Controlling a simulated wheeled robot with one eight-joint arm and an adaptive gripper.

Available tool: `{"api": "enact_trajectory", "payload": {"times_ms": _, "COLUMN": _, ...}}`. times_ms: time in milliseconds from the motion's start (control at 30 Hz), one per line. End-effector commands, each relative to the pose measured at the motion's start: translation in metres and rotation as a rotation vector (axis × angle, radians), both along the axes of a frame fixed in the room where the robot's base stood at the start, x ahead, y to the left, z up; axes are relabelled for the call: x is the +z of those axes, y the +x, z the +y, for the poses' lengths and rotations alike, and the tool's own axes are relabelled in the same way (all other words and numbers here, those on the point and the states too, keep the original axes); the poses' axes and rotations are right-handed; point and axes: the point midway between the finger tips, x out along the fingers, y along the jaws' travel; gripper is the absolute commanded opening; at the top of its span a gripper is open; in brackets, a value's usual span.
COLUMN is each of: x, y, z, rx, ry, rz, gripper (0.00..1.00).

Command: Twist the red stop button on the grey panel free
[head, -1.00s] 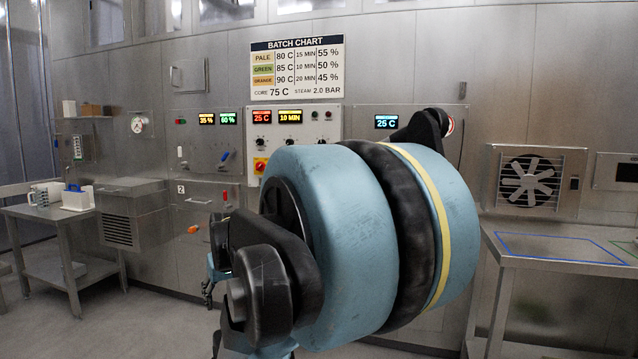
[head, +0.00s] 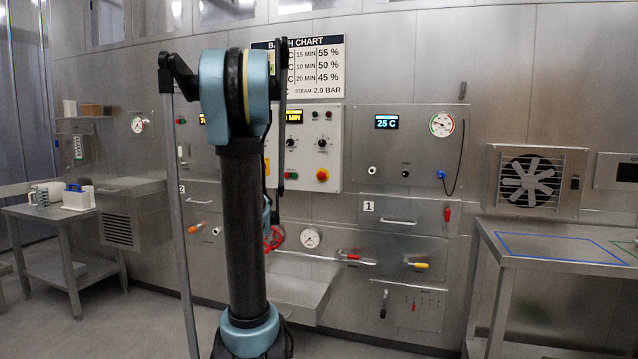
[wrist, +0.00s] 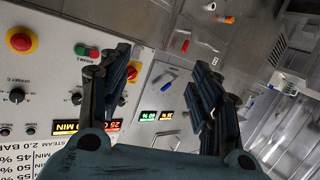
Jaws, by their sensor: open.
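The red stop button (head: 322,174) has a round red head on a yellow collar. It sits low on the right part of the light grey panel (head: 331,145). In the wrist view the button (wrist: 21,41) is at the upper left, on the tilted panel (wrist: 60,60). My gripper (wrist: 163,78) is open, with nothing between its fingers. The button lies to the left of both fingers, apart from them. In the head view my arm hides most of the gripper and the panel's left part.
A yellow plate with a red knob (wrist: 133,72) shows close beside the left finger in the wrist view. Green and red push buttons (wrist: 87,51) and black knobs share the panel. A gauge (head: 442,124) and a blue plug with a cable (head: 441,174) are to the right.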

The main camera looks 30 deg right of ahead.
Motion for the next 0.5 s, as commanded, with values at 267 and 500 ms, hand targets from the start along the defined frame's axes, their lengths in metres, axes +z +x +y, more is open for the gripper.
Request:
{"api": "enact_trajectory", "payload": {"times_ms": 267, "x": 0.014, "y": 0.038, "z": -0.093, "rx": -0.139, "ry": -0.123, "rz": -0.201, "gripper": 0.58}}
{"api": "enact_trajectory", "payload": {"times_ms": 500, "x": 0.016, "y": 0.041, "z": -0.176, "rx": -0.272, "ry": -0.244, "rz": -0.362, "gripper": 0.58}}
